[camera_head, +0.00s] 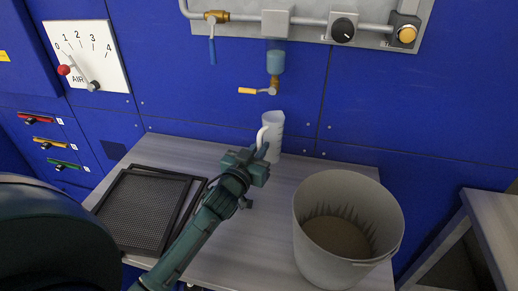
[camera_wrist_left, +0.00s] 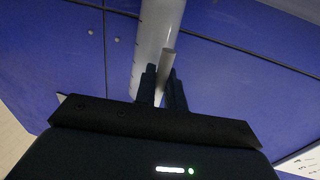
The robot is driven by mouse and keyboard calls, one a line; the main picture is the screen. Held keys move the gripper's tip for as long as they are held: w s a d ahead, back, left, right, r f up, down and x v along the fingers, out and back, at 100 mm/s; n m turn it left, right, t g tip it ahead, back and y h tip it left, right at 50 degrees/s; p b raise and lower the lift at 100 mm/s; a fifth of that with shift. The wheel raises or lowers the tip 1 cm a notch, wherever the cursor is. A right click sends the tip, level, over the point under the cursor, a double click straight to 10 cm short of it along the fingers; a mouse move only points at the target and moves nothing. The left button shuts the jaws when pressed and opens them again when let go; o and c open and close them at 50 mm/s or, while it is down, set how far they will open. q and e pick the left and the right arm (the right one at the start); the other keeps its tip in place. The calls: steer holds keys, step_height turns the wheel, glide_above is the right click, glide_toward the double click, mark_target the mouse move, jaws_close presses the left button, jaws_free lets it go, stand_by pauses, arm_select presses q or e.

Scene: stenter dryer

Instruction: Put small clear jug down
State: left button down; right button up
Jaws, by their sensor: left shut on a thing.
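The small clear jug (camera_head: 273,132) is upright at the back of the grey table, close to the blue panel and below the tap. It looks whitish, with its handle (camera_head: 262,137) towards the left. My left gripper (camera_head: 259,155) is at the jug's near left side and is shut on its handle. In the left wrist view the jug (camera_wrist_left: 157,40) rises beyond the fingers (camera_wrist_left: 163,88), which close around the handle. I cannot tell whether the jug's base touches the table, as the gripper partly hides it. My right gripper is not in view.
A large grey bucket (camera_head: 310,226) stands at the table's right side. Black mesh frames (camera_head: 143,212) lie at the left. The tap (camera_head: 274,85) with a yellow lever hangs above the jug. The table (camera_head: 262,232) is clear between frames and bucket.

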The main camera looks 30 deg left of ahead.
arm_select(q)
steer(key=shift+f+b, duration=0.35)
steer(key=shift+f, duration=0.25)
steer(key=shift+s, duration=0.1)
steer(key=c, duration=1.5)
jaws_free()
steer(key=shift+f, duration=0.3)
steer(key=shift+d, duration=0.1)
steer(key=shift+r, duration=0.35)
steer(key=shift+s+d+r, duration=0.1)
steer(key=shift+s+r, duration=0.1)
steer(key=shift+s, duration=1.75)
steer(key=shift+s+d+r, duration=0.1)
steer(key=shift+s+r, duration=0.05)
steer(key=shift+s, duration=1.85)
steer(key=shift+s+r, duration=0.2)
steer(key=shift+s, duration=1.75)
